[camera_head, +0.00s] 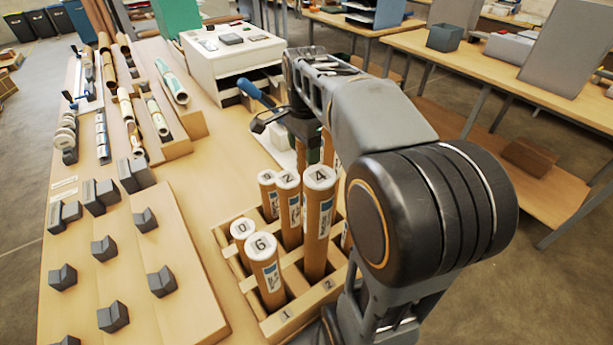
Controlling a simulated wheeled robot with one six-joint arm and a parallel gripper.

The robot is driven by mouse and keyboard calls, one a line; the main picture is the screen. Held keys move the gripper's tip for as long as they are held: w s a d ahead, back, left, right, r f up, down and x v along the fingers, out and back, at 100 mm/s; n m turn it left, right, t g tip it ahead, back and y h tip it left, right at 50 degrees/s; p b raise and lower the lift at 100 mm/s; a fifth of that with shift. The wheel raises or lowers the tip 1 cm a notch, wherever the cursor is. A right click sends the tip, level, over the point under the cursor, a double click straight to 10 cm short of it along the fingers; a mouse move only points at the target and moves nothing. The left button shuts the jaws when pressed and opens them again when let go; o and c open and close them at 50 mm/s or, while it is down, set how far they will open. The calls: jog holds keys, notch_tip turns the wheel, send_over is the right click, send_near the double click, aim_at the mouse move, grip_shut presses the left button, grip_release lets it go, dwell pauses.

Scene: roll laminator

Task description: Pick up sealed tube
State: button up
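Several brown cardboard tubes with white numbered caps stand upright in a slotted wooden rack (300,312) at the front right of the table. Caps read 4 (319,215), 2 (289,210), 6 (266,270) and 0 (243,245); a shorter tube (269,195) stands behind. All of these look capped; I cannot tell which one the task means. My gripper (285,124) is above and behind the rack, beyond the tubes. Its fingertips are partly hidden, so its opening is unclear.
Wooden trays of rolled tubes (157,115) lie at the left. Grey V-blocks (104,248) sit on a board at front left. Another table (500,70) stands right.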

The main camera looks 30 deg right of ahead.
jog(key=c, duration=1.1)
jog(key=shift+r, duration=0.1)
notch_tip(320, 180, up, 11)
jog(key=shift+f+p, duration=0.2)
jog(key=shift+p, duration=0.7)
jog(key=shift+r+p, duration=0.4)
jog(key=shift+r, duration=0.15)
